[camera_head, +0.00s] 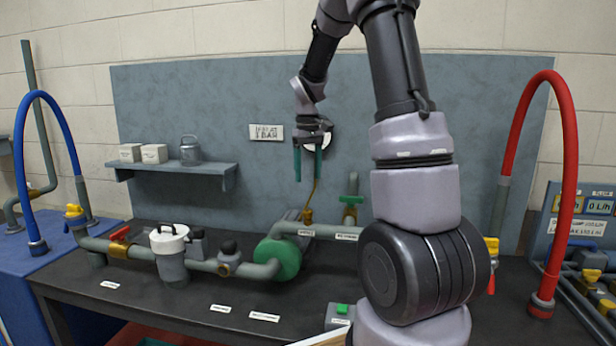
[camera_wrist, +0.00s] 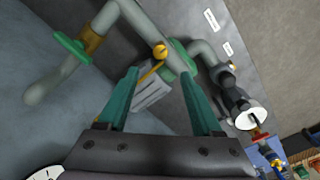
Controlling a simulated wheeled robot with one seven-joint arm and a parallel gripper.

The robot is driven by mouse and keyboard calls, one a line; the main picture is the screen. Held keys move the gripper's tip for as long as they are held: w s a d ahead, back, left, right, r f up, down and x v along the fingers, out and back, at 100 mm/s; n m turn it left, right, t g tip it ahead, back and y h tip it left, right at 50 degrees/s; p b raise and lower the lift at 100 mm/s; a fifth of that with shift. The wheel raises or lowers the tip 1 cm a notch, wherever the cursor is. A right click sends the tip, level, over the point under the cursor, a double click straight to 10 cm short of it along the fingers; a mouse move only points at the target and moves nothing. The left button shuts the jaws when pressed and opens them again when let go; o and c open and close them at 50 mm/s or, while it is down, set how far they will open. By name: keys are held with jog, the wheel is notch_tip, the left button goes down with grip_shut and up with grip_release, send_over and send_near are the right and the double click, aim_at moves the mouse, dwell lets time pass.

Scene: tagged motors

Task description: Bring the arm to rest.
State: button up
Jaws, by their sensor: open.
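My gripper (camera_head: 307,172) hangs above the workbench, in front of the blue-grey back panel, with its two green fingers pointing down. In the wrist view the fingers of my gripper (camera_wrist: 158,78) stand apart with nothing held between them. Below and beyond them are a grey motor-like body (camera_wrist: 153,96) and a brass fitting with a thin yellow-brown stem (camera_head: 307,214). I cannot tell from these views whether the fingers touch the stem; they appear clear of it. My arm rises from the front right and bends over at the top.
The dark bench (camera_head: 190,307) carries a pipe run with a green flange (camera_head: 278,259) and a white-lidded filter (camera_head: 170,238). A shelf (camera_head: 180,168) holds two boxes and a can. A red hose (camera_head: 570,170) arches at right, a blue hose (camera_head: 20,150) at left. Space above the bench's left is free.

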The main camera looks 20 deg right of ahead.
jog(key=s+a+r+m+t, duration=0.2)
jog(key=s+r, duration=0.2)
jog(key=s, duration=0.4)
jog(key=s+a+r+m+t+y, duration=0.1)
jog(key=s+a+r+m+t, duration=0.1)
jog(key=s+r, duration=0.3)
jog(key=s+a+r+m+t+y, duration=0.1)
jog(key=s+a+r+m+t, duration=0.1)
jog(key=s, duration=0.9)
notch_tip(320, 180, up, 3)
jog(key=shift+a+r+t, duration=0.1)
jog(key=shift+a+t, duration=0.5)
jog(key=shift+a, duration=0.45)
